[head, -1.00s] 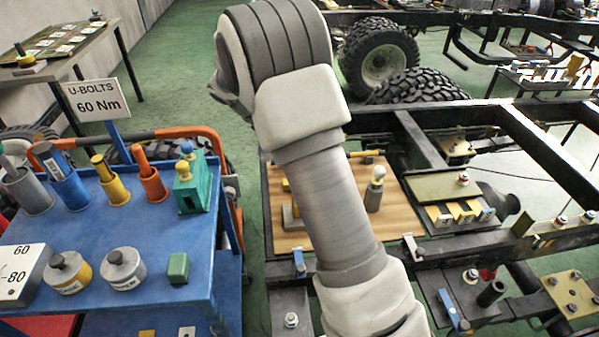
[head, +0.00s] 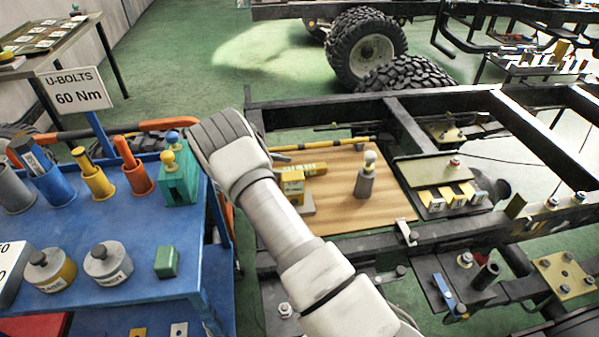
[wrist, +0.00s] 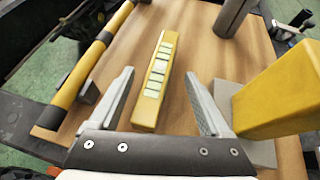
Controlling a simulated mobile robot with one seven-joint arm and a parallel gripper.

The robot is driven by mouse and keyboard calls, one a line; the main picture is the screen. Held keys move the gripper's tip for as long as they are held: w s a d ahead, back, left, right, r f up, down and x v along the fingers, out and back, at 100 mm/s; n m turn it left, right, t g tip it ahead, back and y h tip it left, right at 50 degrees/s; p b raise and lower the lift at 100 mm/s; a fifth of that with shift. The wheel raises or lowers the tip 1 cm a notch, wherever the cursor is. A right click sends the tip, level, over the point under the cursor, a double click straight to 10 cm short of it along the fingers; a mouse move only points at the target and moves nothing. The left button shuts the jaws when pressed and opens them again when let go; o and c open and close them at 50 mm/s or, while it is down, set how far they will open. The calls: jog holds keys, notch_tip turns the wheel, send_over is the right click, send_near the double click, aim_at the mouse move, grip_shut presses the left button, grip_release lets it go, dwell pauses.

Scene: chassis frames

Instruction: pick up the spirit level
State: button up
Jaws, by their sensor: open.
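The spirit level appears to be the short yellow bar with several pale green windows (wrist: 163,48). It lies on the wooden board, and in the head view it is the yellow bar (head: 312,168) behind the yellow block. My gripper (wrist: 160,76) is open and empty in the wrist view. Its two fingers stand to either side of the bar's near part, with clear gaps. I cannot tell the remaining height. In the head view my arm hides the fingers.
A yellow block on a grey base (wrist: 278,95) stands close to the right finger. A long yellow-and-black rod (wrist: 95,58) lies to the left. A grey cylinder (head: 366,183) stands on the wooden board (head: 385,215). Dark frame rails (head: 420,140) surround the board; a blue cart (head: 130,225) is at left.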

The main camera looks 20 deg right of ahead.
aim_at(299, 168)
jog(key=x, duration=0.4)
jog(key=shift+s+d+f, duration=0.1)
jog(key=shift+s+d, duration=0.05)
jog(key=shift+d, duration=0.2)
grip_shut()
